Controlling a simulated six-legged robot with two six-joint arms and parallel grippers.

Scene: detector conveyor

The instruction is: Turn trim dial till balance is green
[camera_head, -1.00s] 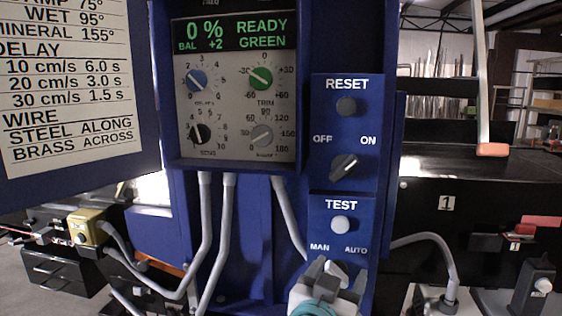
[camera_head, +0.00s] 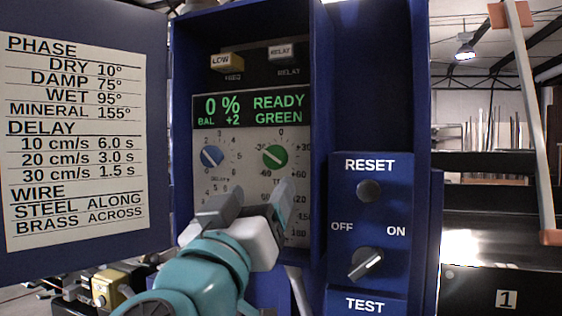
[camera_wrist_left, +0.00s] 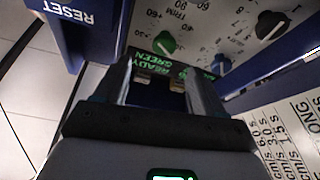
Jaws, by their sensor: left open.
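The trim dial is a green knob (camera_head: 275,157) with a white pointer line that slants up and to the left. It sits at the right of the panel's upper dial row and also shows in the left wrist view (camera_wrist_left: 163,42). The display (camera_head: 250,110) above it reads "0 %", "BAL +2" and "READY GREEN" in green letters. My left gripper (camera_head: 261,196) is open, with its fingertips just below the green knob in the head view. I see nothing between its fingers (camera_wrist_left: 160,80). The gripper hides the lower dials. My right gripper is not in view.
A blue knob (camera_head: 212,157) is left of the trim dial. The blue cabinet's side wall (camera_head: 318,120) stands right of the dials. Further right are the RESET button (camera_head: 368,191) and an OFF/ON switch (camera_head: 366,263). The open door with a chart (camera_head: 75,140) is at left.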

